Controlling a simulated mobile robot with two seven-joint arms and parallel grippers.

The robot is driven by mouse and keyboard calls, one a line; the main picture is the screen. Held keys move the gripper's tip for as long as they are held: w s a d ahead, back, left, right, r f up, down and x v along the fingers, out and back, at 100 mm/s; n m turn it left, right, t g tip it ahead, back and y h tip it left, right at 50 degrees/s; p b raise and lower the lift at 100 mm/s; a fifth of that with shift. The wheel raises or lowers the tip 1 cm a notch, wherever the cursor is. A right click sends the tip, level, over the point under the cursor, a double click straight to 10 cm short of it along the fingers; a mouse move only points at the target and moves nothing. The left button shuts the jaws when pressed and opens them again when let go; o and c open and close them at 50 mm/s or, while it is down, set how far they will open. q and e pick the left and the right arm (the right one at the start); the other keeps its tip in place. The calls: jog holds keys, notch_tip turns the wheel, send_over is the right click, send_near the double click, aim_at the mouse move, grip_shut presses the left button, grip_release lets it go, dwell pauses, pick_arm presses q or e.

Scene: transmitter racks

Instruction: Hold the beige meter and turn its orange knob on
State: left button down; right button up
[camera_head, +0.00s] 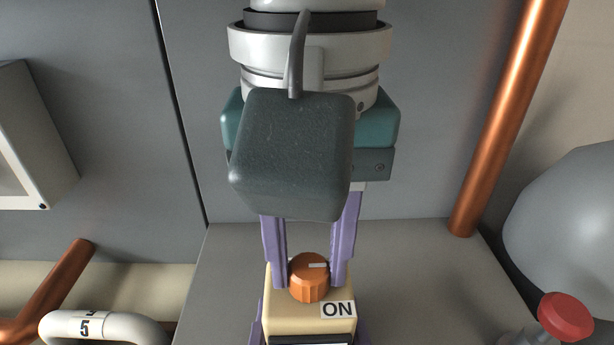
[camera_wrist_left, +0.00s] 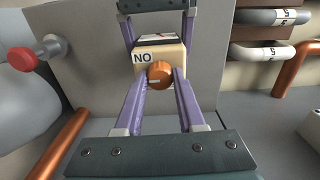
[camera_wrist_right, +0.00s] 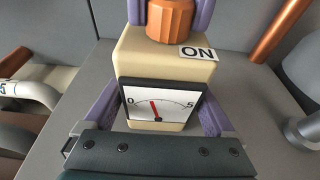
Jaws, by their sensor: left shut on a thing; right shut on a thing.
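The beige meter (camera_head: 285,318) stands upright at the bottom middle of the head view, with an orange knob (camera_head: 309,280) on its top face and an ON label beside it. The knob's white mark points right in the head view. My left gripper (camera_head: 310,276) reaches down with its purple fingers shut on the knob's two sides; this also shows in the left wrist view (camera_wrist_left: 160,78). My right gripper (camera_wrist_right: 158,100) is shut around the sides of the meter's body. The right wrist view shows the dial (camera_wrist_right: 158,103), its red needle left of the middle.
A grey surface (camera_head: 415,270) lies behind the meter. A copper pipe (camera_head: 500,130) and a rounded grey tank (camera_head: 575,225) stand to the right, with a red knob (camera_head: 565,316) in front. White pipes (camera_head: 95,325) and another copper pipe (camera_head: 55,285) are at lower left.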

aim_at(309, 266)
dwell(0.4)
pick_arm(q)
jog(key=c, duration=0.5)
grip_release()
notch_tip(309, 266, up, 12)
dwell(0.3)
pick_arm(e)
jog(key=o, duration=1.5)
